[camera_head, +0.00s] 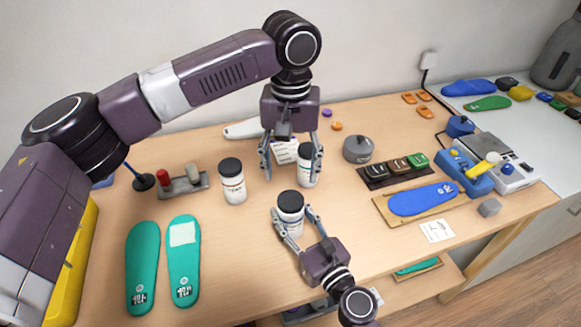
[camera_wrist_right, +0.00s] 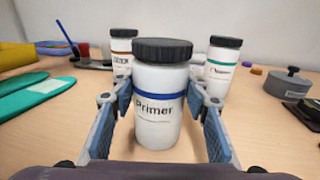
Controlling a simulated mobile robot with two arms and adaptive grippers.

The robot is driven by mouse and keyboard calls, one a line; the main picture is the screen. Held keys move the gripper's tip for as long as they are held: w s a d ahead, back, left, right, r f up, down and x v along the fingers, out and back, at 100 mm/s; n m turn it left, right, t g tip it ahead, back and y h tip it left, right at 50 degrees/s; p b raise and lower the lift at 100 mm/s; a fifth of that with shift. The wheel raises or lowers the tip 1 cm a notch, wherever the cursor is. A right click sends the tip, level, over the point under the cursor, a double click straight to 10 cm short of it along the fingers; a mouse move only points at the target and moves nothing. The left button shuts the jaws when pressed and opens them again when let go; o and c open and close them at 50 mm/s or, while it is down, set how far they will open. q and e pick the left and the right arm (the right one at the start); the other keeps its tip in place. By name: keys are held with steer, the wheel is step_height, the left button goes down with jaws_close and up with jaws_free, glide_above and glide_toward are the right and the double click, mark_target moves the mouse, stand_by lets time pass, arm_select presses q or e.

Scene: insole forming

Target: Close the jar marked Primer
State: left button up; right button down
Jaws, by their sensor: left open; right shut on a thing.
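The Primer jar (camera_wrist_right: 158,118) is white with a blue band and stands upright on the table. Its dark ribbed lid (camera_wrist_right: 162,49) sits on top; how tightly it is screwed cannot be told. In the head view the jar (camera_head: 290,221) is at the middle front. My right gripper (camera_head: 294,213) is shut on the Primer jar, one finger on each side of its body. My left gripper (camera_head: 291,172) is open and points down, behind and above the Primer jar, holding nothing. Its right finger overlaps a green-banded jar (camera_wrist_right: 221,70) in the head view.
A brown-banded jar (camera_head: 233,188) stands left of the Primer jar. Teal insoles (camera_head: 143,260) lie at the left front. A grey round pot (camera_head: 358,150), a rack of small blocks (camera_head: 397,169) and a blue insole (camera_head: 424,199) are to the right.

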mark_target(290, 199)
stand_by(0.4)
arm_select(q)
steer(key=shift+f, duration=4)
steer(key=shift+c, duration=0.2)
